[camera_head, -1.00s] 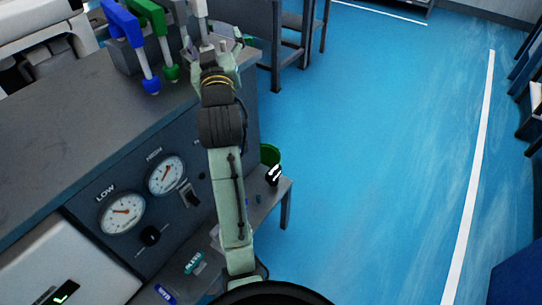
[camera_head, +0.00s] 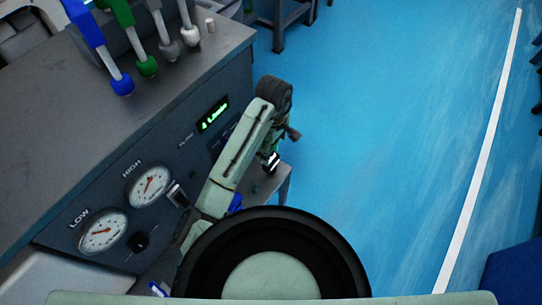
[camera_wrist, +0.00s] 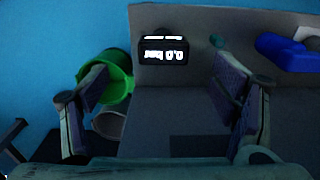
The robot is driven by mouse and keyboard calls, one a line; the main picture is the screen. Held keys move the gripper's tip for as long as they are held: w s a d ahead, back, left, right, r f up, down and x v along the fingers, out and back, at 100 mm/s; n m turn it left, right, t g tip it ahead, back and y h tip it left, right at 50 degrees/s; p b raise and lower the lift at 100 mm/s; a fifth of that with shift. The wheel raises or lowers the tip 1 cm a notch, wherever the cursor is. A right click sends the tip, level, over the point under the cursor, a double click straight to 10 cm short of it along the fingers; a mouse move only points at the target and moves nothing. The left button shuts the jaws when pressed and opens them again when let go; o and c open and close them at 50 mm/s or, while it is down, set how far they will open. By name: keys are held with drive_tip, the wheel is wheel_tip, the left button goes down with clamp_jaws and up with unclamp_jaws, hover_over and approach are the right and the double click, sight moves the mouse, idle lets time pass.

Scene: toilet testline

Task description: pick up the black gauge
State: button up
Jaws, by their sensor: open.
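The black gauge (camera_wrist: 163,48) lies on a grey side table at its far edge, with a lit white readout that appears upside down in the wrist view. In the head view the gauge (camera_head: 271,162) is a small dark block with white marks, partly covered by my arm. My gripper (camera_wrist: 160,100) is open and empty. Its two fingers stand wide apart, left and right of the gauge's line, with the gauge beyond them and not touched. In the head view my gripper is mostly hidden by my own arm.
A green bin (camera_wrist: 118,75) stands left of the table. The gauge panel (camera_head: 150,185) rises beside my arm. Blue floor (camera_head: 390,130) is open at right.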

sight(271, 159)
wheel_tip(271, 159, down, 4)
drive_tip(key=shift+s+f+b, duration=0.15)
drive_tip(key=shift+f+b, duration=0.05)
drive_tip(key=shift+b, duration=0.8)
drive_tip(key=shift+a+f, duration=0.15)
drive_tip(key=shift+f, duration=1.2)
drive_tip(key=shift+a+f, duration=0.15)
drive_tip(key=shift+f, duration=1.2)
drive_tip(key=shift+c, duration=0.5)
drive_tip(key=c, duration=1.2)
